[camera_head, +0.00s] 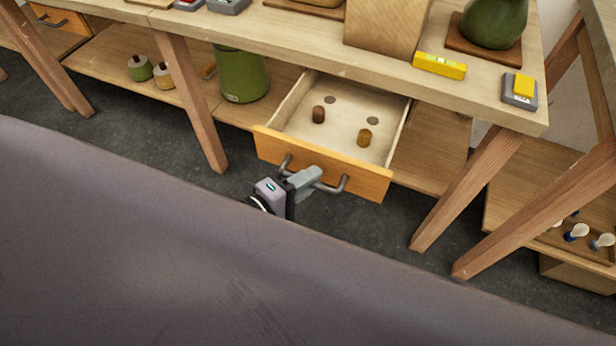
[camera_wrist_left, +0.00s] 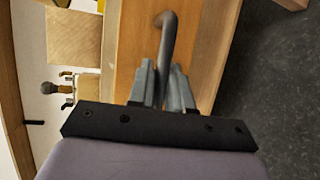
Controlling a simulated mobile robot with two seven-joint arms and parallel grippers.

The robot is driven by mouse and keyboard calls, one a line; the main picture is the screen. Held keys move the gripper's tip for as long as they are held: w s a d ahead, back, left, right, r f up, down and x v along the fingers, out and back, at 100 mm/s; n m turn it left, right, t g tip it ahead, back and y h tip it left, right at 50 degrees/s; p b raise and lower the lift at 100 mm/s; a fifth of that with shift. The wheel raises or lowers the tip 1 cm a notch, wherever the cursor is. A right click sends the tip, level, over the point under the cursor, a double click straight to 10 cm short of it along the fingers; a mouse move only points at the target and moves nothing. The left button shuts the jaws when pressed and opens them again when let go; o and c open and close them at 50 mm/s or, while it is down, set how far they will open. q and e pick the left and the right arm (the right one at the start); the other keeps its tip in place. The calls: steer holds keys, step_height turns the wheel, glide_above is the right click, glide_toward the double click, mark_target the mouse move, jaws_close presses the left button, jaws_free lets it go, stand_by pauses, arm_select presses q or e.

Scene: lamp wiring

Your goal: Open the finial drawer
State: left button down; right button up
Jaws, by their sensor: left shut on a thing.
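The finial drawer (camera_head: 330,163) stands pulled out below the workbench top, with its inside in view. Its wooden front has a grey bar handle (camera_head: 341,186). In the left wrist view the fingers (camera_wrist_left: 163,88) close around the handle bar (camera_wrist_left: 168,32) in front of the drawer front. My right gripper is not in view.
The workbench top (camera_head: 300,40) overhangs the drawer. A green canister (camera_head: 241,76) stands on the lower shelf left of it. Bench legs (camera_head: 193,105) stand left and right. Bulbs (camera_head: 576,232) sit on a low shelf at right. Floor shows in front of the drawer.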

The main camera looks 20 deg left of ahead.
arm_select(q)
steer(key=c, duration=1.1)
jaws_free()
steer(key=shift+s, duration=0.1)
steer(key=shift+v, duration=3.5)
steer(key=s+a+m+g+y+p, duration=0.1)
steer(key=m+p, duration=0.2)
steer(key=m, duration=0.2)
steer(key=s+a+m+g+y+p, duration=0.1)
steer(key=s+m+y+p, duration=0.1)
steer(key=m+p, duration=0.2)
steer(key=s+a+f+m+g+y+p, duration=0.1)
steer(key=m+g+p, duration=0.1)
steer(key=m, duration=0.5)
steer(key=shift+s+p, duration=0.25)
steer(key=shift+p, duration=0.4)
